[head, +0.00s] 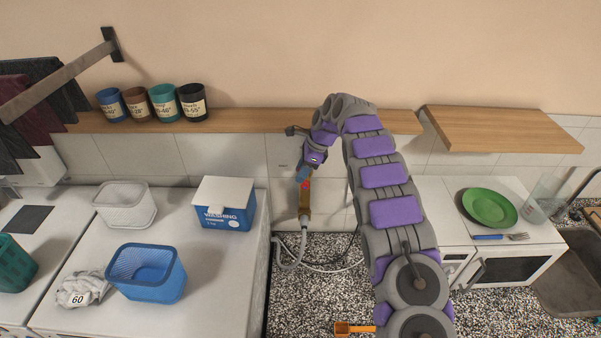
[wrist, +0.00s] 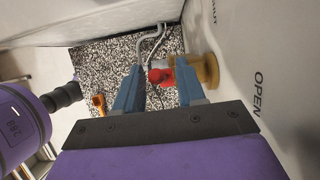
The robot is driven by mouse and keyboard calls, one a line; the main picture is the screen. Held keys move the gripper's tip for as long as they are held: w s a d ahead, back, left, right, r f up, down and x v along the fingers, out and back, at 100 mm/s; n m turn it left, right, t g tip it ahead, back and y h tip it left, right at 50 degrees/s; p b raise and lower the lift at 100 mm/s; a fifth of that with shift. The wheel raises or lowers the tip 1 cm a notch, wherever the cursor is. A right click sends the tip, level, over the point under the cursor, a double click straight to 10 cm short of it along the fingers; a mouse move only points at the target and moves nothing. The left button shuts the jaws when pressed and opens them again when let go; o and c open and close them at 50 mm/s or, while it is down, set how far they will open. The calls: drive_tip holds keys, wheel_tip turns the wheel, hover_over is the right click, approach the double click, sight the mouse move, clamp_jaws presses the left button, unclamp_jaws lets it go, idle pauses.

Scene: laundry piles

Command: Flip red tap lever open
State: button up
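The red tap lever (wrist: 160,76) shows in the wrist view between my gripper's two blue fingers, just beyond their tips. It sits on a brass tap body (wrist: 207,70) fixed to the white tiled wall. In the head view the brass tap (head: 304,201) is on the wall behind the counter gap, and a small red bit of the lever (head: 305,184) shows just below my fingers. My gripper (wrist: 160,80) is open, its fingers apart with nothing clamped between them. In the head view my gripper (head: 303,176) points down at the tap and partly hides the lever.
A grey hose (head: 291,252) hangs from the tap into the gap above the speckled floor. An orange object (head: 354,328) lies on that floor. The washing box (head: 225,204) and blue basket (head: 147,272) stand on the machines at left. A wooden shelf (head: 240,122) runs above the tap.

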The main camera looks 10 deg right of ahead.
drive_tip(key=shift+a+f, duration=0.2)
drive_tip(key=shift+f, duration=0.35)
clamp_jaws()
drive_tip(key=shift+r, duration=0.1)
